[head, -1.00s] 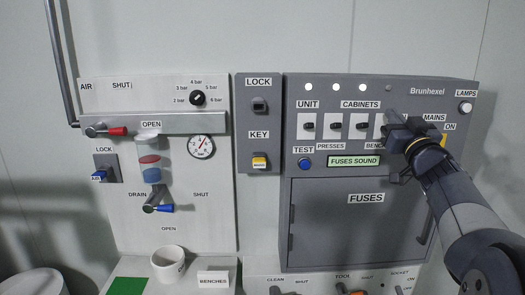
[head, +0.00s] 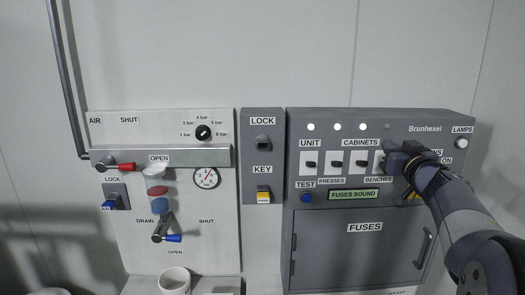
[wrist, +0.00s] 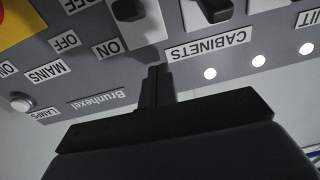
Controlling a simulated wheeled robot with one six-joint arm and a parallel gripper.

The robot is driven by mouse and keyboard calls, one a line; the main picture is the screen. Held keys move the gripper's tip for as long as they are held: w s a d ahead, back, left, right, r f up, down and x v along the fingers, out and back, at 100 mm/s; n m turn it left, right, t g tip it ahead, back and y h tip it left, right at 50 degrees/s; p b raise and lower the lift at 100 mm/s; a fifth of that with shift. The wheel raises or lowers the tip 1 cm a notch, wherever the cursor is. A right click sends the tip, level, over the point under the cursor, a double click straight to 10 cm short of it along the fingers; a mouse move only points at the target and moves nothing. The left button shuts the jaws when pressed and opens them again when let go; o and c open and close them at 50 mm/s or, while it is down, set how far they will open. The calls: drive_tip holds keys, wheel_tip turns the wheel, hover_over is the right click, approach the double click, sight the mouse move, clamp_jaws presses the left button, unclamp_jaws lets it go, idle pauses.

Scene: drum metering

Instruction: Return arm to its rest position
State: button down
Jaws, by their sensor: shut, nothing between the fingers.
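My gripper (head: 388,160) is in front of the right part of the grey Brunhexel panel (head: 345,215), by the fourth white switch (head: 378,157). In the wrist view its narrow dark fingers (wrist: 155,72) are together with nothing between them. That view is upside down; the fingertips lie below the CABINETS label (wrist: 208,46) and the black-knobbed switches (wrist: 133,12). Whether they touch the panel I cannot tell. My forearm stretches from the lower right and hides part of the MAINS area.
Left of the panel are the LOCK and KEY box (head: 263,160) and the air board (head: 130,235) with a red-handled lever (head: 120,167), a gauge (head: 205,178) and a blue-handled drain lever (head: 167,237). A white cup (head: 173,281) stands below. The wall above is clear.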

drive_tip(key=shift+w+d+r+g+p, duration=0.2)
drive_tip(key=shift+r+g+p, duration=0.4)
drive_tip(key=shift+p, duration=1.05)
drive_tip(key=shift+s+d+b, duration=0.1)
drive_tip(key=shift+s+b, duration=0.45)
drive_tip(key=shift+s, duration=2)
drive_tip(key=shift+r+h+b, duration=0.1)
drive_tip(key=shift+h+b, duration=0.2)
drive_tip(key=shift+b, duration=0.05)
